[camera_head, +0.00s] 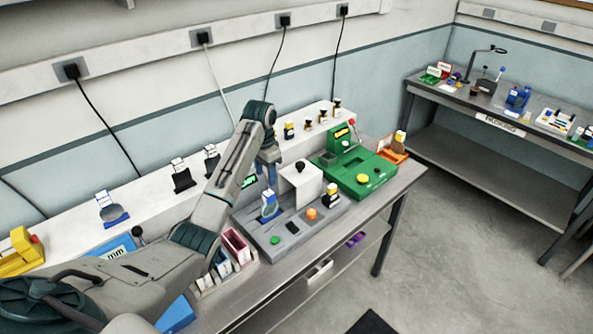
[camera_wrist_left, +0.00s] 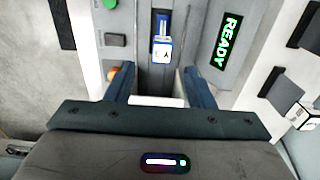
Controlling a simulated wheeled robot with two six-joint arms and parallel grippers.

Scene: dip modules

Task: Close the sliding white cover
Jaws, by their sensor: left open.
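The white cover (camera_head: 302,188) is a box with a dark knob (camera_head: 300,166) on top. It stands on the grey device (camera_head: 250,228), to the right of a blue-based module (camera_head: 268,207), which is uncovered. My left gripper (camera_head: 267,178) points down above the device, just left of the cover. In the left wrist view its two blue fingers (camera_wrist_left: 159,78) are apart, with a white edge (camera_wrist_left: 157,101), probably the cover's, between them. I cannot tell whether they touch it. The module (camera_wrist_left: 162,48) shows ahead of the fingers. My right gripper is not in view.
The device has a green button (camera_head: 275,240), an orange knob (camera_head: 311,213) and a lit READY display (camera_wrist_left: 228,40). A green machine (camera_head: 362,178) stands close on the right. Small bins (camera_head: 236,245) stand at left. A white ledge (camera_head: 150,202) runs behind.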

